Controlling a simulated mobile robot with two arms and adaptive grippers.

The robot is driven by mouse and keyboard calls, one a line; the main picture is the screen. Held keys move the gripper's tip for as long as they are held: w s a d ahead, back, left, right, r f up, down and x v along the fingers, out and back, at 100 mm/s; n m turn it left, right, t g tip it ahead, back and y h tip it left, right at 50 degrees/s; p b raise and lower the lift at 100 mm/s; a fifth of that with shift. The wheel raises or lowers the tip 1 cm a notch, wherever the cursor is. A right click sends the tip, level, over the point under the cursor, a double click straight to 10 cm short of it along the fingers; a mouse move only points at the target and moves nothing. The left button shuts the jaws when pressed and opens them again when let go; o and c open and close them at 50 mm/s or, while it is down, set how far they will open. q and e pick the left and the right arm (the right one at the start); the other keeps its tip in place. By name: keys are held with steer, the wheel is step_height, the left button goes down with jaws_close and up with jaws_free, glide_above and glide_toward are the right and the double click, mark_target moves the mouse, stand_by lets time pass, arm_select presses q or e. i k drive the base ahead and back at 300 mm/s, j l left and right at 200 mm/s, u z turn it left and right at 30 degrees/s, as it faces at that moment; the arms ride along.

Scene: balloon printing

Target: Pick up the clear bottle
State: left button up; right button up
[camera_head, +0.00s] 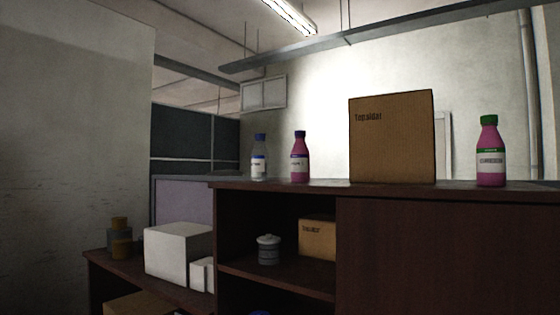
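The clear bottle (259,160) has a blue cap and a white label. It stands upright near the left end of the top of the dark brown cabinet (440,245). A pink bottle (300,158) with a dark purple cap stands just to its right, with a small gap between them. Neither of my grippers shows in the head view.
A large cardboard box (392,138) and a pink bottle with a green cap (490,152) stand farther right on the cabinet. Below are a grey lidded jar (268,250), a small cardboard box (318,240), white boxes (178,252) and brown-capped bottles (121,240).

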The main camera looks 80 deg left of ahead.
mark_target(260, 156)
steer(key=u, duration=2.85)
